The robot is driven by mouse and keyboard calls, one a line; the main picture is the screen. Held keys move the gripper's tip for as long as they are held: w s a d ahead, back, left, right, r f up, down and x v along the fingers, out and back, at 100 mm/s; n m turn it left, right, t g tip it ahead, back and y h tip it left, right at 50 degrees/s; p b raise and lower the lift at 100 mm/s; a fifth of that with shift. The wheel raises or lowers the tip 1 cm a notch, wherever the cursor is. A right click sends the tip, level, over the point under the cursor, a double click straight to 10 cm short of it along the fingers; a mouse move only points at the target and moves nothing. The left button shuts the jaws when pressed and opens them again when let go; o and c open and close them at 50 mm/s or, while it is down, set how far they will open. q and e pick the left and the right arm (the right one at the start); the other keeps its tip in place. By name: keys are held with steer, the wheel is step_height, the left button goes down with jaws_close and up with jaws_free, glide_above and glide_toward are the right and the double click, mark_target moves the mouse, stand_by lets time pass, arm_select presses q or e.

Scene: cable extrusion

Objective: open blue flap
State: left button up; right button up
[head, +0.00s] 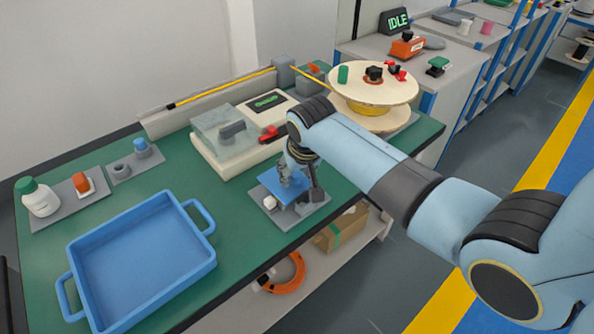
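The blue flap (270,180) is a small flat plate over a grey base (285,218) near the front edge of the green table. It looks raised above the base, but its exact tilt is hard to tell. My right gripper (287,181) points down at the flap from above and covers part of it. Its fingertips are small and partly hidden, so I cannot tell whether they are open or shut, or whether they touch the flap. A small white piece (270,202) sits at the base's left side. My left gripper is out of view.
A blue tray (140,262) fills the table's left front. A clear-covered machine (225,140) stands behind the flap, and a cable spool (375,88) stands at the back right. A bottle (38,198) stands at the far left. Green table surface between tray and flap is clear.

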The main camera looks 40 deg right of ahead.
jaws_close()
